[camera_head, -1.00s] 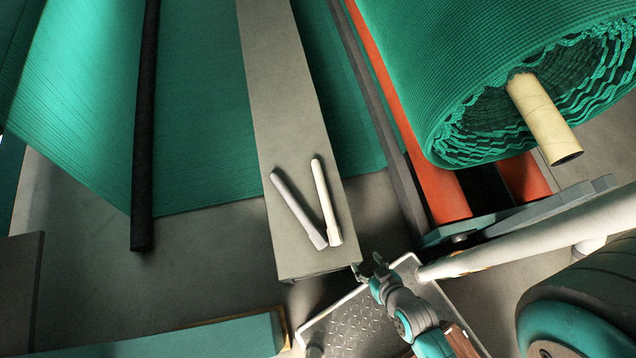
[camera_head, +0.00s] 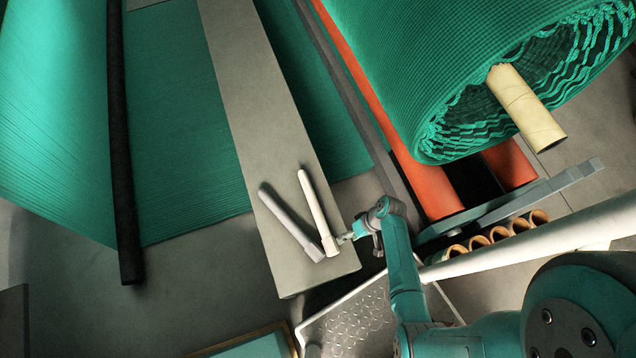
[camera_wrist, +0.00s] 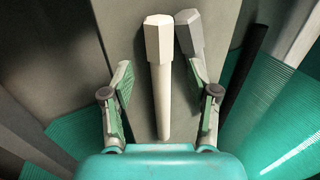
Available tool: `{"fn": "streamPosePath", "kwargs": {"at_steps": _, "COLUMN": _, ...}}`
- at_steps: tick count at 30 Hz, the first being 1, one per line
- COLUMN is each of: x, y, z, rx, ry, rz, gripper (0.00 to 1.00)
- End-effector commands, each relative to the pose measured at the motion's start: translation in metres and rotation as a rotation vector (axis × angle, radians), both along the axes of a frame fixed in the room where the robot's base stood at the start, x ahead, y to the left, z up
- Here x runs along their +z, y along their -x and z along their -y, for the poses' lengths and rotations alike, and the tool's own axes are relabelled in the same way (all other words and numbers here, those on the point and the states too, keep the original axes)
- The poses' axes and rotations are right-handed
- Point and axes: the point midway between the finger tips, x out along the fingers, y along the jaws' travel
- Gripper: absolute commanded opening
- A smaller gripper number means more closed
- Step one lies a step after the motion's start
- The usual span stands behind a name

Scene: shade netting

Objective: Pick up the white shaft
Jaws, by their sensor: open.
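The white shaft (camera_head: 316,212) lies on the long grey beam (camera_head: 345,268), its thicker hexagonal end towards the near end of the beam. A grey shaft (camera_head: 288,220) lies just left of it, their thick ends close together. In the head view, my gripper (camera_head: 346,238) is just right of the white shaft's thick end. In the wrist view, my gripper (camera_wrist: 160,85) is open, with the white shaft (camera_wrist: 160,95) running between the fingers and gripped by neither. The grey shaft (camera_wrist: 189,38) is partly hidden behind the right finger. The height of the fingers above the beam is unclear.
A white rail (camera_head: 540,240) crosses the lower right. Bare beam extends beyond the shafts.

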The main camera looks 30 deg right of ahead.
Motion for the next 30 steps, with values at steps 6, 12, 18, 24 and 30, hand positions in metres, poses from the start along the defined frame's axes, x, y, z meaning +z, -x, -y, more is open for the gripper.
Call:
{"fn": "streamPosePath", "kwargs": {"at_steps": 6, "x": -0.027, "y": -0.003, "z": -0.016, "rx": 0.005, "ry": -0.004, "rz": -0.004, "gripper": 0.59}}
{"fn": "streamPosePath", "kwargs": {"at_steps": 12, "x": -0.043, "y": -0.005, "z": -0.025, "rx": 0.003, "ry": -0.002, "rz": -0.003, "gripper": 0.59}}
{"fn": "streamPosePath", "kwargs": {"at_steps": 18, "x": -0.054, "y": -0.008, "z": -0.029, "rx": 0.004, "ry": -0.001, "rz": -0.002, "gripper": 0.59}}
{"fn": "streamPosePath", "kwargs": {"at_steps": 24, "x": -0.075, "y": -0.013, "z": -0.04, "rx": 0.004, "ry": 0.0, "rz": -0.002, "gripper": 0.59}}
{"fn": "streamPosePath", "kwargs": {"at_steps": 30, "x": -0.089, "y": -0.015, "z": -0.047, "rx": 0.002, "ry": 0.0, "rz": -0.001, "gripper": 0.59}}
